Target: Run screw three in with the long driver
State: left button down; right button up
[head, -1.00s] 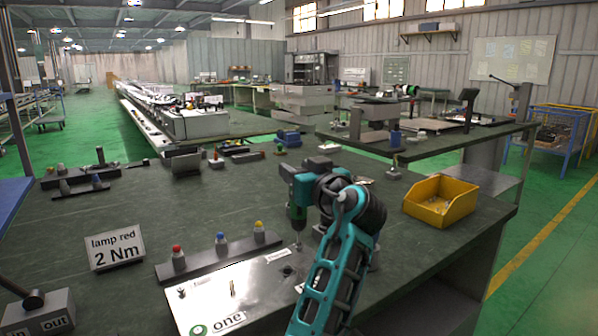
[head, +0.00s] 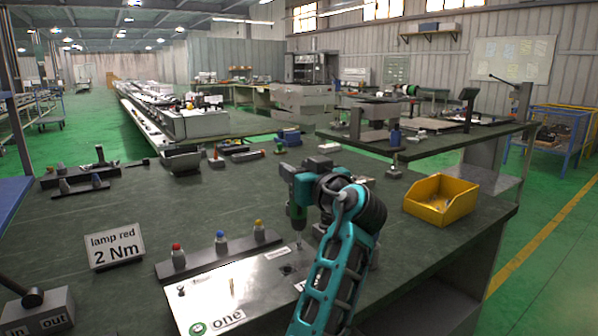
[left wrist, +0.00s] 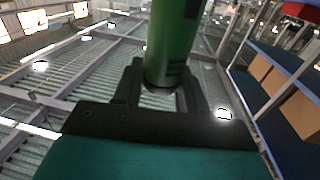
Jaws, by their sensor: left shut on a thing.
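My left gripper (head: 300,180) is shut on a green driver (head: 296,212), which hangs upright with its thin bit pointing down. The driver's green body (left wrist: 172,45) also shows between the dark fingers in the left wrist view. The bit is over the far right part of a pale metal plate (head: 245,285) marked "one". Whether the bit touches a screw or the plate is too small to tell. A small dark screw-like part (head: 181,291) shows at the plate's left. My teal arm hides the plate's right edge. My right gripper is not in view.
A dark rack (head: 205,262) with red, blue and yellow capped pieces lies behind the plate. A "lamp red 2 Nm" sign (head: 114,247) stands left. A yellow bin (head: 440,200) sits at the right edge. A grey in/out box (head: 40,312) is at front left. The bench's left middle is clear.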

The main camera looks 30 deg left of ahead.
pick_arm(q)
jog(key=shift+r, duration=0.1)
jog(key=shift+r, duration=0.25)
jog(key=shift+r+p, duration=1.65)
jog(key=shift+r, duration=0.6)
